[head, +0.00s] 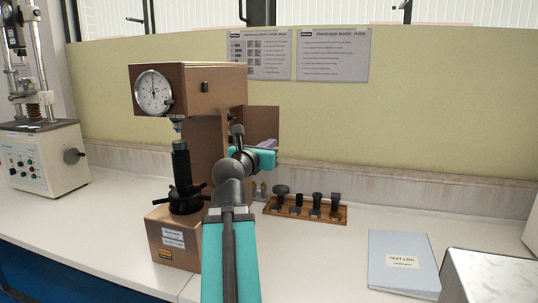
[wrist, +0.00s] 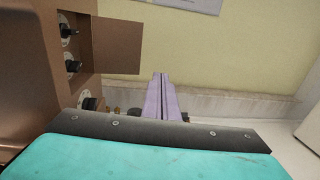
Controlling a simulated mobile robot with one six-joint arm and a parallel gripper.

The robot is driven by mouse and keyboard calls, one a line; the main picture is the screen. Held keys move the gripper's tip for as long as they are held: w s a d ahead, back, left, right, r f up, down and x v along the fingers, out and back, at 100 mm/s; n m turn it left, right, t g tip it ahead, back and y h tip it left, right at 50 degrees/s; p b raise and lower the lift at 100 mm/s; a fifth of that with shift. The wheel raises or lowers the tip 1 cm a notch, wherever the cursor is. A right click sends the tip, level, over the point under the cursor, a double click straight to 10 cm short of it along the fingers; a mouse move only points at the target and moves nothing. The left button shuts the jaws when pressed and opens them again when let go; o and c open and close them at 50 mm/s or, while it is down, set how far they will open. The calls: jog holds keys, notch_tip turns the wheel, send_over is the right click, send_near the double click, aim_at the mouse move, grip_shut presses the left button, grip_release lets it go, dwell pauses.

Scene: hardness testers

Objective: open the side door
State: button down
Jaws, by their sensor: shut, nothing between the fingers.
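The brown hardness tester (head: 215,85) with a round dial stands on the bench. Its side door (head: 262,120) stands swung out from the tester's right side, a flat brown panel. In the wrist view the door (wrist: 112,45) sticks out to the right, and the opening beside it shows dark knobs (wrist: 69,30) on round plates. My gripper (head: 268,144) is shut and empty, in front of the door's lower part in the head view. In the wrist view its lilac fingers (wrist: 161,90) lie right of and below the door's free edge; contact cannot be told.
A wooden tray (head: 330,217) with several dark anvils lies right of the tester. A blue test log (head: 403,262) and a grey block (head: 490,275) are at the right. Another machine (head: 45,155) stands at the left. The bench behind the log is clear.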

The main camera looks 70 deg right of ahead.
jog(key=a+b, duration=0.2)
jog(key=shift+s+b, duration=0.25)
jog(key=shift+b, duration=0.15)
dwell(0.6)
